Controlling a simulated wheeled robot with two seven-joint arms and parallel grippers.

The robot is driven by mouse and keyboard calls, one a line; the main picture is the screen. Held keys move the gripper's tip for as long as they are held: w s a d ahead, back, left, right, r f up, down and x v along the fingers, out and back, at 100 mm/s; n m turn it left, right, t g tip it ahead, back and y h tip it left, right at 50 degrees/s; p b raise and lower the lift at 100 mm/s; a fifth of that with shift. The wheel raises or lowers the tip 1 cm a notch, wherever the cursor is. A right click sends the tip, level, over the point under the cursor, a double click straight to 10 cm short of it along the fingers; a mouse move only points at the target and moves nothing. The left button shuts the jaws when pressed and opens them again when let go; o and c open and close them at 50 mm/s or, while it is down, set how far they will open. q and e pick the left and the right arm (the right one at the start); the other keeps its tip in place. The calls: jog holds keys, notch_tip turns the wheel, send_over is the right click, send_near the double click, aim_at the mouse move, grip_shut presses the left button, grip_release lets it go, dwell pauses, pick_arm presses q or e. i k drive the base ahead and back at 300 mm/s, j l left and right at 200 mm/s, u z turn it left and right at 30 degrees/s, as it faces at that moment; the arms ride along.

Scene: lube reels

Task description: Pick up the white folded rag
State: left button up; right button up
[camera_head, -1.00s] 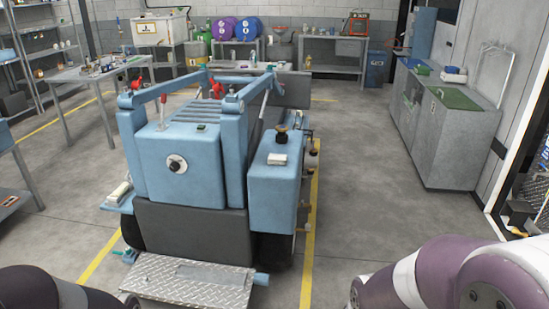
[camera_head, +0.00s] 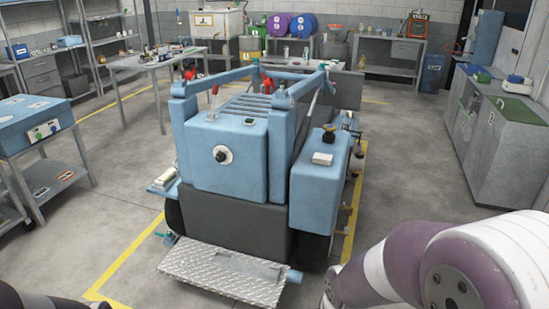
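Another pale, longer item (camera_head: 164,179) lies on the machine's low left ledge. Both are too small to tell surely which is the folded rag. Parts of my arms show at the bottom left corner and bottom right, well short of both items. Neither of my grippers shows.
A metal tread plate (camera_head: 225,270) juts from the machine's front. A blue-topped cart (camera_head: 35,125) stands at left, grey cabinets (camera_head: 490,150) at right. A metal table (camera_head: 150,65) stands behind at left. Grey floor is open on both sides of the machine.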

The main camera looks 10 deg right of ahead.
aim_at(318, 159)
jog(key=i+l+u, duration=0.2)
jog(key=u, duration=0.15)
jog(key=i+l+u, duration=0.1)
jog(key=l+u, duration=0.3)
jog(key=i+l+u, duration=0.1)
jog(key=l+u, duration=0.7)
jog(key=l, duration=0.95)
jog(key=l+u, duration=0.15)
jog(key=l, duration=0.95)
jog(key=l+u, duration=0.1)
jog(key=l, duration=1)
jog(key=k+l+u, duration=0.1)
jog(key=l, duration=0.95)
